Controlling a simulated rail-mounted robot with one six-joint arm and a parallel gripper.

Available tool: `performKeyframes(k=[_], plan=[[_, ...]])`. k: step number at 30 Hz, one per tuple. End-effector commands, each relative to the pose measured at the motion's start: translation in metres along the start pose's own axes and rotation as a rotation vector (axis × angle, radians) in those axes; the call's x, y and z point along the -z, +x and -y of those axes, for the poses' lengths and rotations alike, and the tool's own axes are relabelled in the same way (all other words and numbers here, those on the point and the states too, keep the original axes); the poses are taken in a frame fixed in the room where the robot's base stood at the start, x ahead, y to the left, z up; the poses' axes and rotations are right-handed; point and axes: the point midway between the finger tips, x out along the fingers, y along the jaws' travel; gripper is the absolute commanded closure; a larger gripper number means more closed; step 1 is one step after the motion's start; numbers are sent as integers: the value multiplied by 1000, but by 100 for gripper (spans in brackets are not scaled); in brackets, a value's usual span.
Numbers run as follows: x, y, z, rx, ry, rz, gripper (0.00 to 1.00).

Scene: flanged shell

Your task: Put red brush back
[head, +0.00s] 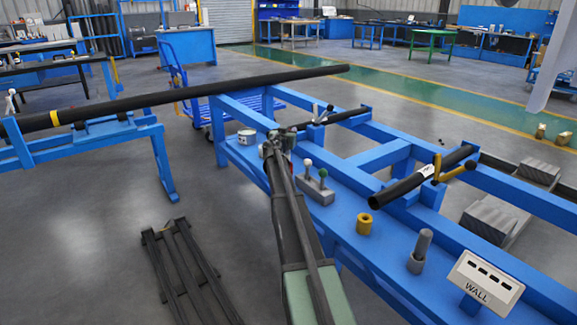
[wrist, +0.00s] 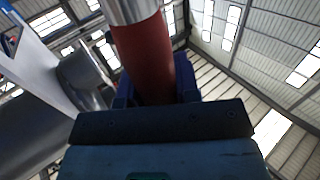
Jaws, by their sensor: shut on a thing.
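The red brush shows in the wrist view as a thick red cylinder (wrist: 143,55) with a silver band at its upper end; its bristles are not in view. My gripper (wrist: 155,92) is shut on it, with blue fingers on both sides. In the head view my gripper (head: 282,140) is at the far end of my arm, over the left part of the blue bench, and the brush is too small to make out there. A grey block (head: 317,193) to its right holds a white-topped piece (head: 308,163) and a green-topped piece (head: 322,174).
A white can (head: 246,137) stands left of my gripper. A yellow ring (head: 364,224), a grey peg (head: 422,245) and a sign reading WALL (head: 485,281) are on the blue bench (head: 345,210). A long black pipe (head: 190,92) crosses behind. A black rack (head: 185,265) lies on the floor.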

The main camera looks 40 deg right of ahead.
Motion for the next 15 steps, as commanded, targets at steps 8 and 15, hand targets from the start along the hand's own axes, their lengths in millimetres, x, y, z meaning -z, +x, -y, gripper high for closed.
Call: performKeyframes(k=[8,15], plan=[[-26,0,0,0,0,0,94],[-59,0,0,0,0,0,94]])
